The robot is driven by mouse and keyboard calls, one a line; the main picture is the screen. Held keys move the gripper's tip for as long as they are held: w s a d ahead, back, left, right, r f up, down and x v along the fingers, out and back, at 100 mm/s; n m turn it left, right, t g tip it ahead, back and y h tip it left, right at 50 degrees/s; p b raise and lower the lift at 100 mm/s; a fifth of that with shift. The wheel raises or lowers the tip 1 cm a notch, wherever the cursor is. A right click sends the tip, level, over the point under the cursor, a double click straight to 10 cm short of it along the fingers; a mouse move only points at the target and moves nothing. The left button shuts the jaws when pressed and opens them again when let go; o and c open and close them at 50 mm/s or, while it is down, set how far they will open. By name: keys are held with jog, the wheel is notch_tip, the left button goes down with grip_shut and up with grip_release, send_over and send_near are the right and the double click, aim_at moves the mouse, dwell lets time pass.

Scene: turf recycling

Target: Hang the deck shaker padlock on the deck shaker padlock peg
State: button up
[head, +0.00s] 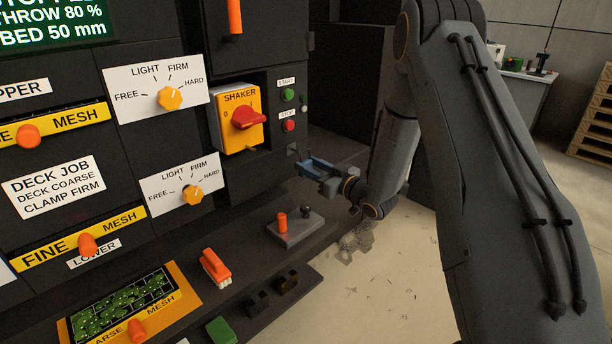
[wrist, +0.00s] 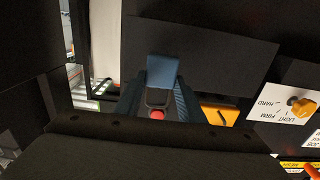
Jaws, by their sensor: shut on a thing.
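My gripper (head: 318,168) has blue fingers and is beside the dark cabinet's right front edge, below the stop button. In the wrist view my gripper (wrist: 160,92) is shut on a small dark thing with a red part (wrist: 157,114), which I take to be the padlock. Its shape is mostly hidden by the fingers; in the head view I cannot make it out. A small grey fitting (head: 293,151) sits under the stop button, just left of and above the fingers; I cannot tell whether it is the peg. The gripper looks apart from it.
The yellow shaker switch (head: 239,118) with a red handle is left of the green start (head: 288,95) and red stop (head: 289,125) buttons. Below, a ledge carries a grey block (head: 296,232) with an orange lever. Open floor (head: 400,270) lies to the right.

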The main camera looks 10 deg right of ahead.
jog(key=shift+b+x, duration=0.6)
jog(key=shift+x, duration=0.9)
dwell(1.2)
jog(key=shift+w+a+f+b, duration=0.3)
jog(key=shift+w+f+b, duration=0.05)
jog(key=shift+w+b, duration=0.05)
dwell(0.6)
jog(key=shift+w+f+b, duration=0.15)
jog(key=shift+f+b, duration=0.15)
jog(key=shift+f, duration=0.05)
dwell(1.0)
jog(key=o, duration=1.2)
